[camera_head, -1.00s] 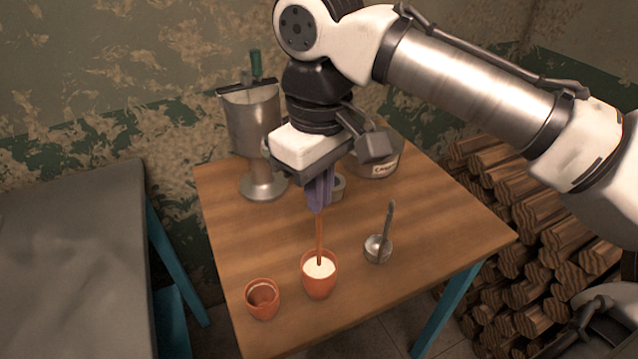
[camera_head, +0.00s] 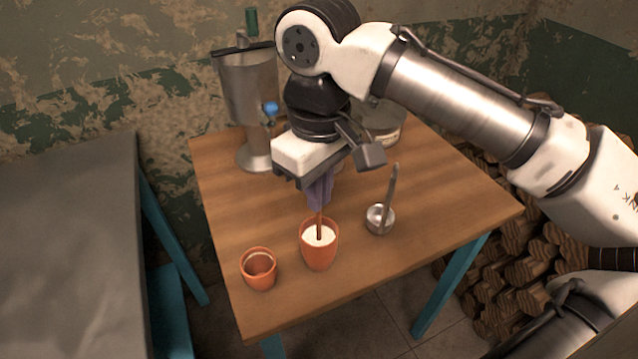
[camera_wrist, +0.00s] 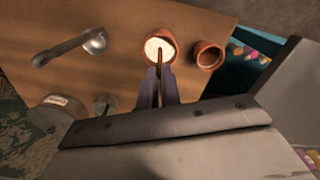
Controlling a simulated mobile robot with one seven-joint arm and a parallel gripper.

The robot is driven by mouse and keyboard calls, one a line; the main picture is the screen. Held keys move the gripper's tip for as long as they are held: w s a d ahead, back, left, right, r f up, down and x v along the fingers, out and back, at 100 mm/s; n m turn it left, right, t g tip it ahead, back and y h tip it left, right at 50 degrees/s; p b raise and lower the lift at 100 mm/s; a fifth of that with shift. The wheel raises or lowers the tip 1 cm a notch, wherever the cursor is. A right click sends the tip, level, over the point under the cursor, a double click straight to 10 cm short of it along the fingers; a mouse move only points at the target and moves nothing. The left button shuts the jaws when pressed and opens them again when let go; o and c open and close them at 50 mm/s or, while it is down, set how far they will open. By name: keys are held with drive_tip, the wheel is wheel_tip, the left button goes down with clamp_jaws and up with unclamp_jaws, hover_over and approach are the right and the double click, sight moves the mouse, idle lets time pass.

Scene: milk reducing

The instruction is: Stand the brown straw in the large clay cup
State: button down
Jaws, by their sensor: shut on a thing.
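The large clay cup (camera_head: 319,251) stands upright near the front of the wooden table and holds white liquid; it also shows in the wrist view (camera_wrist: 183,35). The brown straw (camera_head: 319,226) is upright, its lower end inside the cup at the white liquid. How deep its tip is, I cannot tell. My gripper (camera_head: 319,198) is above the cup, pointing down, with its purple fingers shut on the straw's upper part. In the wrist view the fingers (camera_wrist: 158,88) close on the straw (camera_wrist: 159,62) just beside the cup's mouth.
A smaller clay cup (camera_head: 259,272) stands just left of the large one. A metal ladle (camera_head: 381,218) rests to the right. A tall metal separator (camera_head: 247,105) and a metal pot (camera_head: 378,125) stand at the back. The table's (camera_head: 440,205) right part is clear.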

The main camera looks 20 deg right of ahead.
drive_tip(key=c, duration=1.1)
unclamp_jaws()
drive_tip(key=shift+r, duration=0.1)
wheel_tip(320, 180, up, 7)
drive_tip(key=p, duration=0.7)
idle(0.4)
